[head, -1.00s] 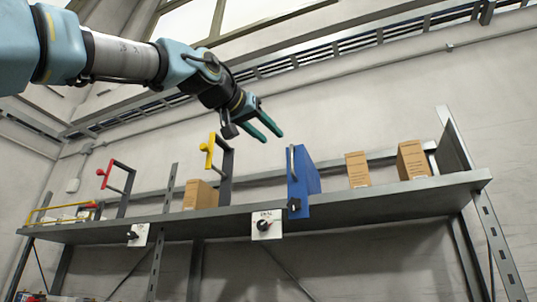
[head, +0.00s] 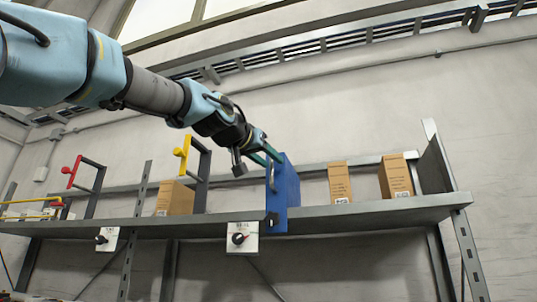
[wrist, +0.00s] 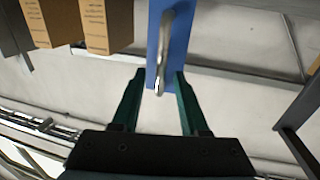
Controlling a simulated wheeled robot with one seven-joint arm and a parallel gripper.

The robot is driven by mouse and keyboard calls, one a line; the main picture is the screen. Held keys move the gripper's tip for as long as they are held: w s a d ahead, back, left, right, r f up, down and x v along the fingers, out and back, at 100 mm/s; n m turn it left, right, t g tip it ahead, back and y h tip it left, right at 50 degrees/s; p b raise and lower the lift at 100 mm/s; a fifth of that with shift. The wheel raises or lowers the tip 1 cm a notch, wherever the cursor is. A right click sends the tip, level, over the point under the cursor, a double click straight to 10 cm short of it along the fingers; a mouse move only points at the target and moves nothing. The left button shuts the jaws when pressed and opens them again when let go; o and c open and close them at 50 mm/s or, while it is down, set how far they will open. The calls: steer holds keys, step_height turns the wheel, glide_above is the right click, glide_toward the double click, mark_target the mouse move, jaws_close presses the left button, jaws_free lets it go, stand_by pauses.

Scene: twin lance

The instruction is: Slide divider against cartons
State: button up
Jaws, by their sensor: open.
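The blue divider (head: 287,195) stands upright on the grey shelf (head: 370,213), and its flat blue face also shows in the wrist view (wrist: 180,45). A metal bar handle (wrist: 163,50) runs along its front edge. My gripper (head: 266,157) is at the divider's upper part, with green fingers open. In the wrist view the fingers (wrist: 158,80) lie on either side of the handle's lower end in the picture; I cannot tell whether they touch it. Two brown cartons, one narrow (head: 340,182) and one wider (head: 396,176), stand to the right, with a gap between divider and narrow carton.
Another carton (head: 175,198) stands left of the divider, beside a yellow-handled frame (head: 200,175). A red-handled frame (head: 94,190) is farther left. Dial boxes (head: 243,238) hang at the shelf's front edge. A metal upright (head: 437,160) closes the right end.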

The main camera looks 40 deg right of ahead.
jaws_close()
stand_by(0.3)
stand_by(1.2)
